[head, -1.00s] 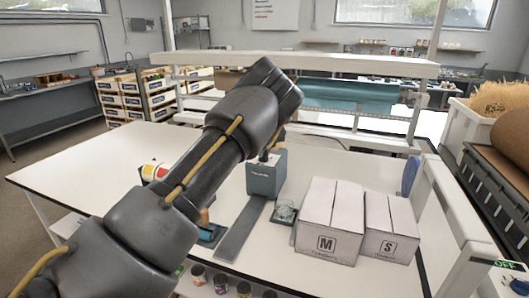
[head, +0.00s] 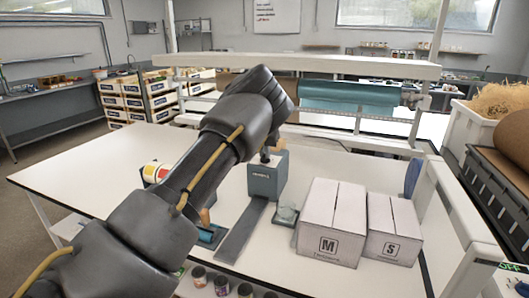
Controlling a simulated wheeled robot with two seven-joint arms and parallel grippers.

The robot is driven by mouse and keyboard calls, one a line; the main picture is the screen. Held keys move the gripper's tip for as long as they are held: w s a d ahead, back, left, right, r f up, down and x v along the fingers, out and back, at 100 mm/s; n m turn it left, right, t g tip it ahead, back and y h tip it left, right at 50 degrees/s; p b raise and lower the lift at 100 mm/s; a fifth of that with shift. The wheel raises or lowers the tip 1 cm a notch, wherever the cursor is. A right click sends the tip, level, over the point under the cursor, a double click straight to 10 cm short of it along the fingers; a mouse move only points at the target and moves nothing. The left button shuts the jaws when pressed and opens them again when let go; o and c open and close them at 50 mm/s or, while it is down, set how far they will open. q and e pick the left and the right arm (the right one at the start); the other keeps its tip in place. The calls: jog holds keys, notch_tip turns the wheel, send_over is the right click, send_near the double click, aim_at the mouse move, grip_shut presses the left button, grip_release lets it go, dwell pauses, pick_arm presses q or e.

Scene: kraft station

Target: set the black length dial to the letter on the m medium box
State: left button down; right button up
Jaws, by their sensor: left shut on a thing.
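The M medium box (head: 330,220) is a closed white carton at the right of the table, with a framed black letter M on its front. A grey tape machine (head: 265,178) with a long flat grey plate in front stands left of it. My left arm reaches across the view, and my left gripper (head: 266,153) is low at the machine's top, mostly hidden behind my wrist. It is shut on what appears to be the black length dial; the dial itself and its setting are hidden. My right gripper is not in view.
A smaller S box (head: 394,228) stands right of the M box. A red, yellow and white roll (head: 155,172) lies left. The white table (head: 85,175) is clear at far left.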

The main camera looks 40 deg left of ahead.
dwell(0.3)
pick_arm(q)
jog(key=c, duration=1.5)
grip_release()
jog(key=shift+s+r+b, duration=0.15)
jog(key=shift+r+b, duration=0.15)
jog(key=shift+r, duration=0.25)
jog(key=b+v, duration=0.2)
jog(key=v, duration=0.7)
jog(key=shift+s+r, duration=0.2)
jog(key=shift+r, duration=0.1)
